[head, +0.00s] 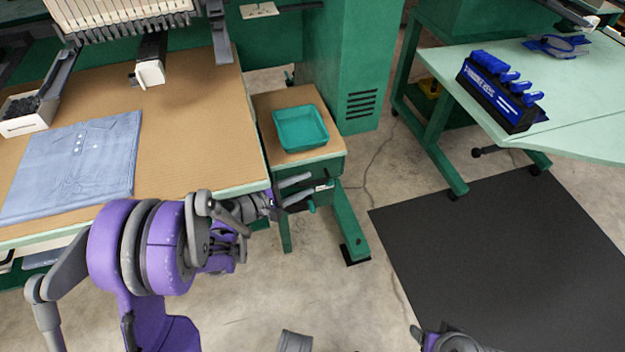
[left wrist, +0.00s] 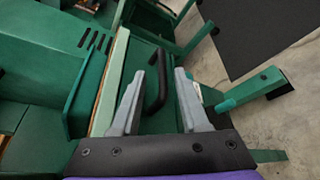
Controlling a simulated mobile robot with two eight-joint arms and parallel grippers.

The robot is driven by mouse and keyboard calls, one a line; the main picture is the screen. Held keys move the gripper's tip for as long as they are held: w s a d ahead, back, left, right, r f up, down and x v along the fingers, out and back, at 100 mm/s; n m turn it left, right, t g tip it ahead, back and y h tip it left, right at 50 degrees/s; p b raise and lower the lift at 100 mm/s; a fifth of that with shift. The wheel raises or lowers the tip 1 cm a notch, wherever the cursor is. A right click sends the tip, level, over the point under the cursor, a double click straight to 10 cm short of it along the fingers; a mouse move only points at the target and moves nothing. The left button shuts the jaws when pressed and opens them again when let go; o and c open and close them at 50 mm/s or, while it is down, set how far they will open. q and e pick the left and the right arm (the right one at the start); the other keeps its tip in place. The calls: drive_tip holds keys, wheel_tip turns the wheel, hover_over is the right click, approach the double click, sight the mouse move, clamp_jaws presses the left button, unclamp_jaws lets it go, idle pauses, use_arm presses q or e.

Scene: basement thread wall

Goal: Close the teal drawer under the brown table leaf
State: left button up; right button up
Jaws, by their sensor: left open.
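The brown table leaf (head: 264,106) sticks out beside the large table and bears a teal tray (head: 300,128). Under it is the green-teal drawer front (head: 331,170), partly hidden by my left gripper (head: 311,184). How far the drawer stands out is hard to tell. My left gripper is open and empty at the drawer front. In the left wrist view, the drawer's black bar handle (left wrist: 157,82) shows between the two grey fingers of the left gripper (left wrist: 167,66). Whether a finger touches the handle or the front is unclear.
The large table carries a folded blue shirt (head: 75,165) and an embroidery machine (head: 120,18). A green cabinet (head: 350,60) stands behind the leaf. A green leg (head: 350,225) stands right of the drawer. A dark mat (head: 500,260) lies on open floor before the pale green table (head: 450,70).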

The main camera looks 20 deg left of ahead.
use_arm(q)
drive_tip(key=v, duration=0.7)
drive_tip(key=shift+p, duration=0.4)
